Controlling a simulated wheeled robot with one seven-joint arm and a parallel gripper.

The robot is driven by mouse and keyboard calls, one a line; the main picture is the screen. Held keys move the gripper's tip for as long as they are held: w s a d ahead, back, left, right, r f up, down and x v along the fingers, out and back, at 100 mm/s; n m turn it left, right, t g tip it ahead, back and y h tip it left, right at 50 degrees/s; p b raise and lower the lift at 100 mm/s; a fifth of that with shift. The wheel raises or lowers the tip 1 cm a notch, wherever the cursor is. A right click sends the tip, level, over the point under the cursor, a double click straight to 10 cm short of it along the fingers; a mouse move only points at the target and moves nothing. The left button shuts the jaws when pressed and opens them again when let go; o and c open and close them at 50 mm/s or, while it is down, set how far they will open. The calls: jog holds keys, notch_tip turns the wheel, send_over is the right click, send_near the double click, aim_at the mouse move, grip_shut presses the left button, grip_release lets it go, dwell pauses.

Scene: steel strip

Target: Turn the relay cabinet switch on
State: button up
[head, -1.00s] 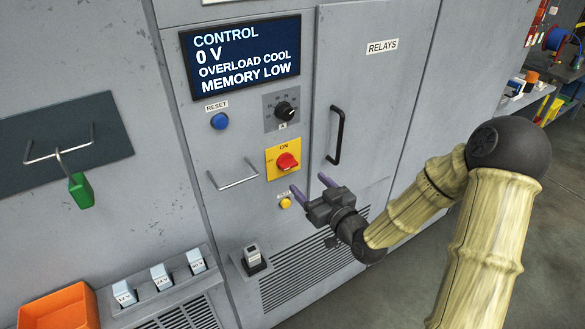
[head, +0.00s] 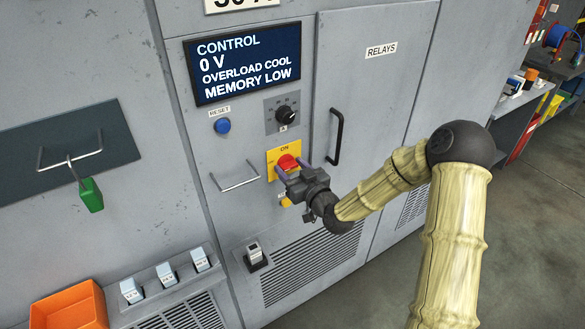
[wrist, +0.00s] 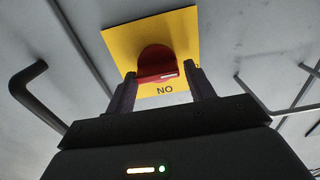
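The relay cabinet switch is a red rotary knob (head: 287,162) on a yellow plate (head: 272,155) marked ON at its top, on the grey cabinet front. My gripper (head: 291,167) is at the knob with its two purple fingers apart. In the wrist view the knob (wrist: 155,62) sits between the open fingers (wrist: 160,85), with a gap beside each finger. The wrist view shows the plate upside down, with the ON mark at its lower edge. Whether the fingertips touch the knob cannot be told. My gripper hides the lower right of the plate in the head view.
Above are a dial (head: 286,115), a blue RESET button (head: 223,126) and a display (head: 248,64) reading 0 V. A wire handle (head: 238,184) is at the left, a black door handle (head: 336,137) at the right. A yellow button (head: 284,201) is just below the plate.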

jog(key=c, duration=0.6)
jog(key=shift+f+m+b, duration=0.1)
jog(key=shift+m+b, duration=0.25)
jog(key=shift+m, duration=0.15)
jog(key=m+b, duration=0.1)
jog(key=m, duration=0.1)
jog(key=shift+w+d+m+b, duration=0.1)
jog(key=shift+d+m+b, duration=0.05)
jog(key=shift+m+b, duration=0.15)
jog(key=m+b, duration=0.1)
jog(key=m, duration=0.2)
jog(key=shift+m, duration=0.3)
jog(key=m, duration=0.5)
jog(key=shift+d+f+m+b, duration=0.1)
jog(key=shift+m+b, duration=0.2)
jog(key=shift+b, duration=0.1)
jog(key=m, duration=0.5)
jog(key=shift+w, duration=0.1)
